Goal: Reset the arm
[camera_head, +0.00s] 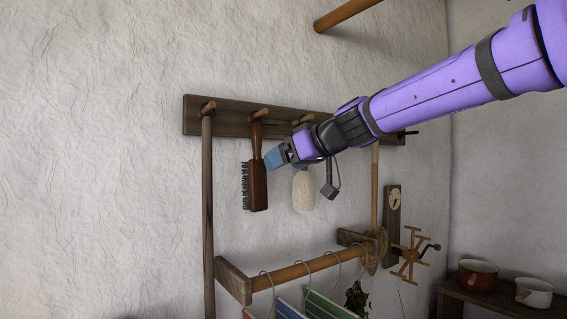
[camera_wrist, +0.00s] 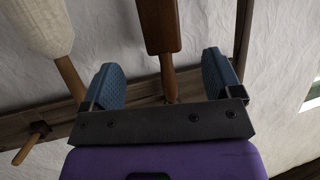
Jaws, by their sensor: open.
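My gripper (camera_head: 270,159) is open at the end of my purple arm, which reaches in from the upper right. Its blue fingers are beside a dark wooden brush (camera_head: 259,190) that hangs on a peg of the wall rack (camera_head: 226,118). In the wrist view my gripper (camera_wrist: 162,64) has its two fingers wide apart. The brush (camera_wrist: 160,28) shows there with its handle between the fingers in the picture, with gaps on both sides. I cannot tell how deep the handle lies between them. No contact is visible.
A pale scrubber (camera_head: 303,191) hangs just right of the brush, partly behind my gripper. A pole (camera_head: 208,220) hangs at the left. Below is a rail (camera_head: 290,274) with hangers. Pots (camera_head: 478,274) stand at lower right. The left wall is bare.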

